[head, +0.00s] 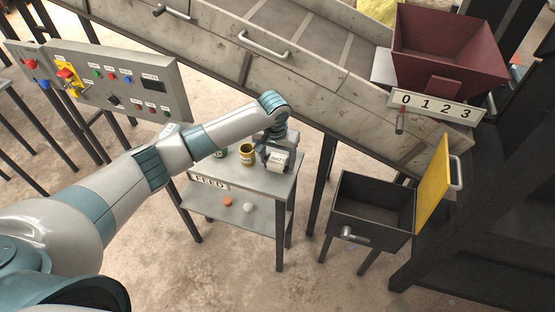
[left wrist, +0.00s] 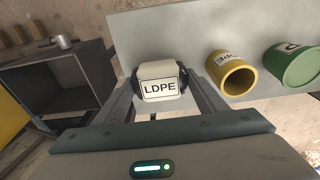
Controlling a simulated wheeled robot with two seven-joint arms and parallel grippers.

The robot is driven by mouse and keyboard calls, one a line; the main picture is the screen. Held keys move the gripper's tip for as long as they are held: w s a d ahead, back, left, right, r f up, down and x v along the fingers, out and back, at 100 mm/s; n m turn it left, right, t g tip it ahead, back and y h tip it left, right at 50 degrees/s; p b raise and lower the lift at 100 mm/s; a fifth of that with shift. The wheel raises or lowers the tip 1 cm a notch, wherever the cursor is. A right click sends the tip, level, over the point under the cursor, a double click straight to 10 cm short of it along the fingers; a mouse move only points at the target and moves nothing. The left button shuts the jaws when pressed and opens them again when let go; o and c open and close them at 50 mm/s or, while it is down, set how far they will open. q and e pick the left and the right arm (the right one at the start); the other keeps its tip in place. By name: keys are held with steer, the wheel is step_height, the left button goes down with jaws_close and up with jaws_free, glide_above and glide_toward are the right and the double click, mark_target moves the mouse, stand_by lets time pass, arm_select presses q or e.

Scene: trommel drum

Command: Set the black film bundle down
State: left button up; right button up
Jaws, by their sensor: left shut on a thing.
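The film bundle (head: 277,161) has dark ends and a pale wrap marked LDPE. It also shows in the left wrist view (left wrist: 159,82), upright to the camera between the fingers. My left gripper (head: 274,146) is shut on it, over the right part of the grey feed stand's top (head: 270,183). I cannot tell whether the bundle touches the top. My right gripper is in neither view.
A yellow can (head: 246,154) and a green can (head: 220,153) stand left of the bundle on the stand. Small orange and white pieces lie on the lower shelf (head: 262,219). An open dark box (head: 345,225) with a yellow lid (head: 436,188) stands to the right.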

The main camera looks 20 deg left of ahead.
mark_target(276, 162)
arm_select(q)
steer(key=shift+f, duration=0.55)
steer(key=shift+f, duration=0.1)
steer(key=o, duration=1)
step_height(276, 162, up, 12)
steer(key=s+b, duration=0.1)
steer(key=b, duration=0.1)
steer(key=shift+s, duration=0.2)
